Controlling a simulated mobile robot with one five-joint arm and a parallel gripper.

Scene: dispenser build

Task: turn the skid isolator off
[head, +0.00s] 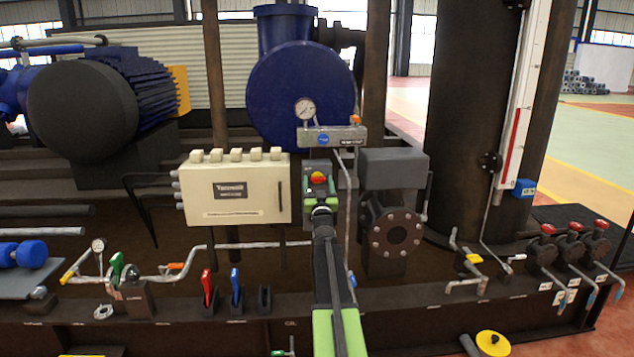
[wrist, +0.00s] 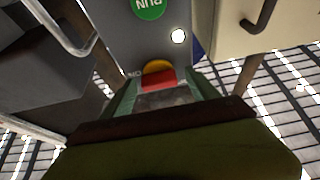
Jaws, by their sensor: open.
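The skid isolator is a grey box (head: 320,168) with a red and yellow rotary switch (head: 318,178) on its front, right of the cream cabinet. In the wrist view, which is upside down, the red handle (wrist: 158,79) lies across the yellow disc (wrist: 157,66), with small lettering, seemingly "ON", beside it. My gripper (head: 321,205) is right in front of the box, just below the switch. In the wrist view its green-edged fingers (wrist: 162,88) are apart, one on each side of the handle's near end. I cannot tell whether they touch it.
A cream cabinet (head: 235,190) stands close on the left, and a grey box (head: 393,168) above a dark flanged valve (head: 395,232) on the right. A gauge panel (head: 332,136) is above. A green RUN label (wrist: 150,8) and a white lamp (wrist: 178,36) are near the switch.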

